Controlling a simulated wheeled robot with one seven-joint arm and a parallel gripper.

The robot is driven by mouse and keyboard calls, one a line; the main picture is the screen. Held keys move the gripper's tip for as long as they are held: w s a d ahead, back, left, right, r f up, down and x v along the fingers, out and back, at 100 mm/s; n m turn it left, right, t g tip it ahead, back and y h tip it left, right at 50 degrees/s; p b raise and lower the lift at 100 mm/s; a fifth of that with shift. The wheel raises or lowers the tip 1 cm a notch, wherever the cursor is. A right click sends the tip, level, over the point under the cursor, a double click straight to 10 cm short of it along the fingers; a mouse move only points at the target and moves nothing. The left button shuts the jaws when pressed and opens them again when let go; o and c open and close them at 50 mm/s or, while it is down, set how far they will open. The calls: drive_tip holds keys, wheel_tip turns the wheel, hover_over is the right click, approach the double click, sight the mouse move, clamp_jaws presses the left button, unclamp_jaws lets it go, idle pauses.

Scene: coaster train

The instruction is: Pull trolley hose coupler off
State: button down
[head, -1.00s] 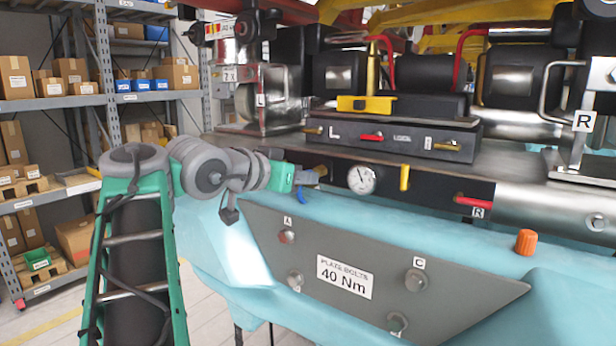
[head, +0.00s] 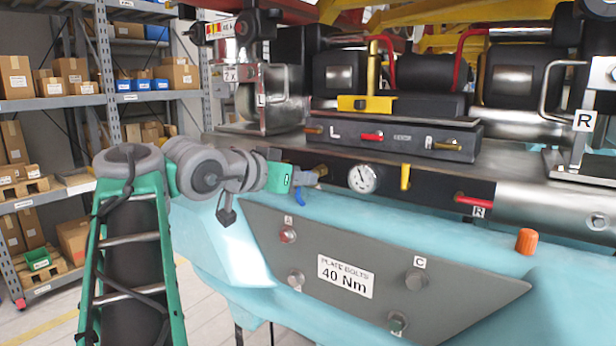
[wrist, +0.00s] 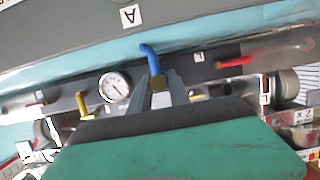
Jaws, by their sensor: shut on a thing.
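My gripper (head: 309,177) reaches the left end of the black panel under the trolley deck and is shut on the trolley hose coupler. In the wrist view, the brass coupler end (wrist: 158,83) sits between the grey fingertips (wrist: 160,92). The blue hose piece (wrist: 151,58) rises from it, and it also shows below the fingers in the head view (head: 300,197). A brass fitting (head: 321,171) shows at the panel just right of the fingers. The fingers hide much of the coupler, and I cannot tell whether it is still seated on its fitting.
A round gauge (head: 362,178), a yellow lever (head: 405,176) and a red lever (head: 473,201) are on the panel to the right. Below is a grey bolted plate (head: 440,295) on the pale blue body. Shelves (head: 60,104) with boxes stand at the left.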

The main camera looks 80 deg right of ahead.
drive_tip(key=shift+w+a+r, duration=0.1)
drive_tip(key=shift+w+a, duration=0.25)
drive_tip(key=shift+a, duration=0.5)
drive_tip(key=shift+w+a+f, duration=0.1)
drive_tip(key=shift+w+a, duration=0.3)
drive_tip(key=shift+a, duration=0.4)
drive_tip(key=shift+w+a+r, duration=0.1)
drive_tip(key=shift+w+a, duration=0.25)
drive_tip(key=shift+a, duration=0.5)
